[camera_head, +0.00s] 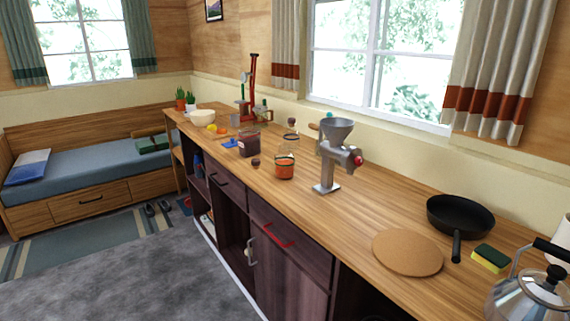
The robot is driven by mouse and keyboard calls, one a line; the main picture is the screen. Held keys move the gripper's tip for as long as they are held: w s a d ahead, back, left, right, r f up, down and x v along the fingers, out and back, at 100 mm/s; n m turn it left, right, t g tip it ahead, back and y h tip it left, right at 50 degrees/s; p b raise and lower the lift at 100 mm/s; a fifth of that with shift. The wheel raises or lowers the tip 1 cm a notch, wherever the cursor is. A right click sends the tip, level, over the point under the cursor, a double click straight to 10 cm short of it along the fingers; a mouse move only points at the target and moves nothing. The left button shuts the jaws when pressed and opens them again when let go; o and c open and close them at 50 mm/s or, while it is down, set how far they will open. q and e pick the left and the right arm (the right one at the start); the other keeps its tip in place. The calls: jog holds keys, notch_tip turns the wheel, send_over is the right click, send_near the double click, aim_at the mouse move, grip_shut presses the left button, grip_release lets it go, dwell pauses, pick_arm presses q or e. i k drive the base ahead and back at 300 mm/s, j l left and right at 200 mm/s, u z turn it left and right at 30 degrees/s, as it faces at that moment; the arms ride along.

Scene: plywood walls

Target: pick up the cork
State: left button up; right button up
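A round, flat, tan cork-coloured disc (408,252) lies flat on the wooden counter, toward the front right in the head view. Nothing covers it, and its near edge lies close to the counter's front edge. I see no other clear cork; the small items farther along the counter are too small to tell. Neither my left nor my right gripper is in view.
A black frying pan (460,214) sits behind the disc, its handle pointing toward it. A sponge (491,258) and a steel kettle (530,298) stand to the right. A metal grinder (331,165) and several jars stand to the left. Counter between grinder and disc is clear.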

aim_at(255, 162)
jog(key=i+j+z, duration=0.2)
jog(key=j+z, duration=0.15)
jog(key=i+j+z, duration=0.15)
jog(key=j+z, duration=0.2)
jog(key=i+j+z, duration=0.15)
jog(key=j, duration=0.3)
jog(key=i+j+z, duration=0.15)
jog(key=j, duration=0.3)
jog(key=i+j, duration=0.15)
jog(key=j, duration=0.5)
jog(key=i+j, duration=0.1)
jog(key=j, duration=0.6)
jog(key=i+j+z, duration=0.1)
jog(key=j, duration=0.55)
jog(key=i+j, duration=0.15)
jog(key=j, duration=0.55)
jog(key=i+j+z, duration=0.1)
jog(key=j, duration=0.55)
